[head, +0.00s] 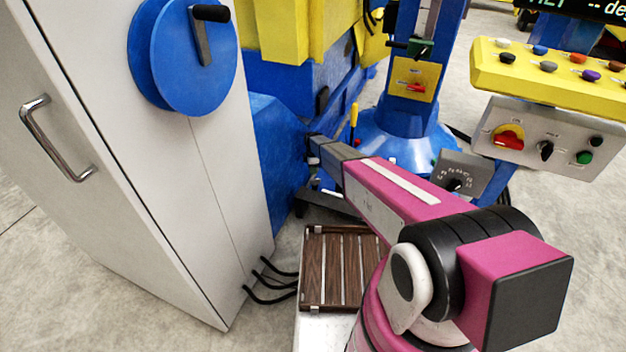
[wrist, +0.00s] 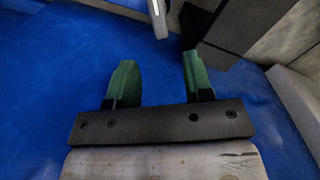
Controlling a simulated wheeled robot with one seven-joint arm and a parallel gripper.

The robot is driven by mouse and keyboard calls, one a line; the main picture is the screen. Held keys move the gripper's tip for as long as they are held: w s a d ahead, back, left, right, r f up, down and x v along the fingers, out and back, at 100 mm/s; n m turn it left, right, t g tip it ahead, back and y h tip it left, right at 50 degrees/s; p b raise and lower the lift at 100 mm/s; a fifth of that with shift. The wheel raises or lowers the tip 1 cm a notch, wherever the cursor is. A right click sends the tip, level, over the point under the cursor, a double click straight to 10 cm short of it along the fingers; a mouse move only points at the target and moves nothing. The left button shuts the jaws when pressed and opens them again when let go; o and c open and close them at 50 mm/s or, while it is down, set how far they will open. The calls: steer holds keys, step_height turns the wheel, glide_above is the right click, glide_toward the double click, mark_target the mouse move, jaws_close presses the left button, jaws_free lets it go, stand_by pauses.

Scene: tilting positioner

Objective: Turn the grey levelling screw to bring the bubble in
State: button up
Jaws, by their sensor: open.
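My gripper (wrist: 160,62) shows two green fingers, spread apart with nothing between them, over a blue surface (wrist: 60,90) in the wrist view. In the head view my pink arm reaches away to the far end, where my gripper (head: 312,150) is small beside the blue machine body (head: 277,150). A thin light-grey bar (wrist: 158,16) and a dark block (wrist: 242,22) lie beyond the fingertips; I cannot tell whether either belongs to the screw. I cannot make out the grey levelling screw or the bubble in either view.
A white cabinet (head: 150,190) with a blue handwheel (head: 195,60) stands at left. A blue column (head: 415,110) with a red-handled switch stands beyond my arm. A yellow button panel (head: 560,80) is at right. A slatted wooden rack (head: 340,265) lies below my arm.

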mark_target(313, 180)
step_height(313, 180, down, 9)
steer(key=shift+f, duration=0.15)
jaws_close()
